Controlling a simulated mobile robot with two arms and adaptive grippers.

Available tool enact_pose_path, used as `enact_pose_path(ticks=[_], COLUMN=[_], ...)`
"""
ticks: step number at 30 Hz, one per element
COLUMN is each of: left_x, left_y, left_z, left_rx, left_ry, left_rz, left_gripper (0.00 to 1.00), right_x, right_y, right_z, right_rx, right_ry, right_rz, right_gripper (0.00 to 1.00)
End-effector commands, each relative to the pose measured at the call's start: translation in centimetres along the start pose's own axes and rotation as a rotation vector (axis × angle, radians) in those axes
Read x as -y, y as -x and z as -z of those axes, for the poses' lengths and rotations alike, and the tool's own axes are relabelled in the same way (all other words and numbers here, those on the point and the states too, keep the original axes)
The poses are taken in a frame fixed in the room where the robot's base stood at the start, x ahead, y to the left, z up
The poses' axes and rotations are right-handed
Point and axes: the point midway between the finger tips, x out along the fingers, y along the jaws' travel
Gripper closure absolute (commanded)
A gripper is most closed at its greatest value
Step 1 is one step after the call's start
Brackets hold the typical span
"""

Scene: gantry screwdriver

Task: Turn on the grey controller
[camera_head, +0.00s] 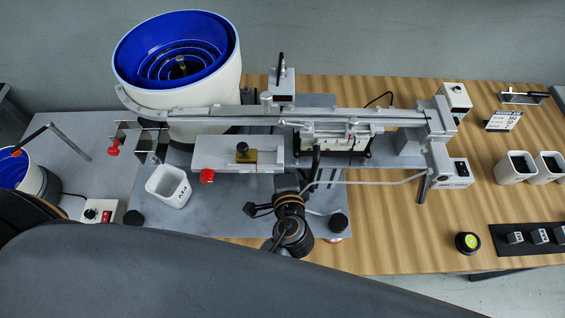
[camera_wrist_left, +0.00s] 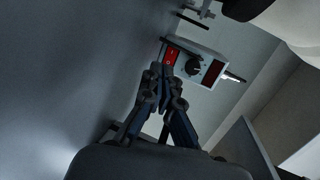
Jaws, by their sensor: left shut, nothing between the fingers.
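The controller (camera_wrist_left: 207,57) is a small light grey box in the left wrist view. It has a red rocker switch (camera_wrist_left: 172,55), a black knob (camera_wrist_left: 195,68) and a dark red display (camera_wrist_left: 213,72). My left gripper (camera_wrist_left: 162,72) is shut and empty, with its fingertips right at the red switch. I cannot tell whether they touch it. What looks like the same controller (camera_head: 98,204) stands on the left grey plate in the head view, partly beside my dark arm. My left fingers are hidden there.
A blue-lined bowl feeder (camera_head: 222,70) stands at the back left. A white bin (camera_head: 168,186) is right of the controller. A smaller blue-lined bowl (camera_head: 15,170) is at the far left. White boxes (camera_head: 457,170) stand at the rail's right end.

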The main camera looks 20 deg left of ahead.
Motion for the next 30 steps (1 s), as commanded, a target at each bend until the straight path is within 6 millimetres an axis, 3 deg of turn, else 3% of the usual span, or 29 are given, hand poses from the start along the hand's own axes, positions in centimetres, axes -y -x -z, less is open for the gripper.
enact_pose_path(ticks=[6,12,18,30], left_x=[0.0,0.9,1.2,1.4], left_y=[-4.9,-7.7,-8.7,-8.9], left_z=[0.0,0.0,0.0,-0.5], left_rx=[0.001,0.0,0.0,-0.004], left_ry=[0.0,-0.001,0.0,-0.004], left_rz=[0.003,0.001,0.0,-0.001], left_gripper=[1.0,1.0,1.0,1.0], right_x=[0.1,0.4,0.6,0.6], right_y=[-0.9,-0.6,-0.6,-0.2], right_z=[0.2,0.3,0.3,0.4], right_rx=[-0.004,-0.005,-0.006,-0.006], right_ry=[0.0,-0.002,-0.003,-0.002], right_rz=[0.0,0.004,0.007,0.007], right_gripper=[0.13,0.13,0.13,0.13])
